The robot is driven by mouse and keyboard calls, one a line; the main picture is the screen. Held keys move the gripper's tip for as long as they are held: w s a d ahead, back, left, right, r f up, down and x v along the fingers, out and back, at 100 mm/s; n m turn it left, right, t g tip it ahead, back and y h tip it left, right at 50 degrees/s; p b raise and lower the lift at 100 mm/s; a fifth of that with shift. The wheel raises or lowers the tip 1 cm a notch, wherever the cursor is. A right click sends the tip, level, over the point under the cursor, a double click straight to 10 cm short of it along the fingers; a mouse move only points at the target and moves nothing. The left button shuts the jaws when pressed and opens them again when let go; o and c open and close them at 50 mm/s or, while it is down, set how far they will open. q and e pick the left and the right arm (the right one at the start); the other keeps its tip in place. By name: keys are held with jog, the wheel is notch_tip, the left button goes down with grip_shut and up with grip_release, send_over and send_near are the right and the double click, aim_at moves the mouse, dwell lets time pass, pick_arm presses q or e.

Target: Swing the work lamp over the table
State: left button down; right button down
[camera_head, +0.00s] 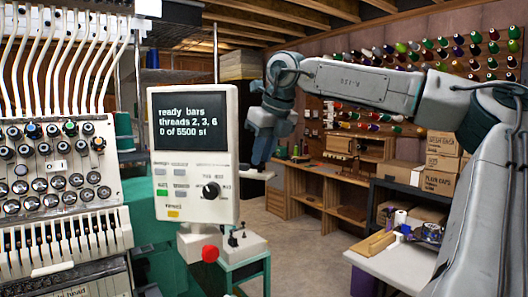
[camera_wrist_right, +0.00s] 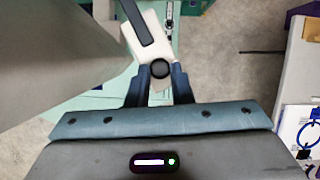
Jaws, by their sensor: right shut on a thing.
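My right gripper (camera_head: 259,167) reaches down just right of the control panel. Its fingers are shut on a white bar (camera_head: 257,175), which looks like part of the work lamp. In the right wrist view the gripper (camera_wrist_right: 160,72) has its two blue-grey fingers on either side of the white part (camera_wrist_right: 133,45), which carries a black knob and a dark strip. The rest of the lamp is hidden or cannot be told apart. A teal-framed table (camera_head: 248,270) stands below, behind the panel. My left gripper is not in view.
The control panel (camera_head: 195,200) with a red button stands close left of my gripper, beside the embroidery machine (camera_head: 55,190). A white table (camera_head: 395,268) with spools and a wood block is at the right. Shelves (camera_head: 340,185) stand behind; the floor between is clear.

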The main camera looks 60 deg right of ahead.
jog(key=shift+f, duration=0.15)
jog(key=c, duration=1.5)
grip_release()
jog(key=shift+o, duration=1.1)
jog(key=shift+w+d+f, duration=0.1)
jog(key=shift+w, duration=0.15)
jog(key=shift+w+d, duration=0.1)
jog(key=shift+d, duration=0.05)
jog(key=shift+s+r, duration=0.25)
jog(key=shift+r, duration=0.1)
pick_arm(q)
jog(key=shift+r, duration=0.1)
pick_arm(e)
jog(key=v, duration=1)
jog(key=shift+w, duration=0.15)
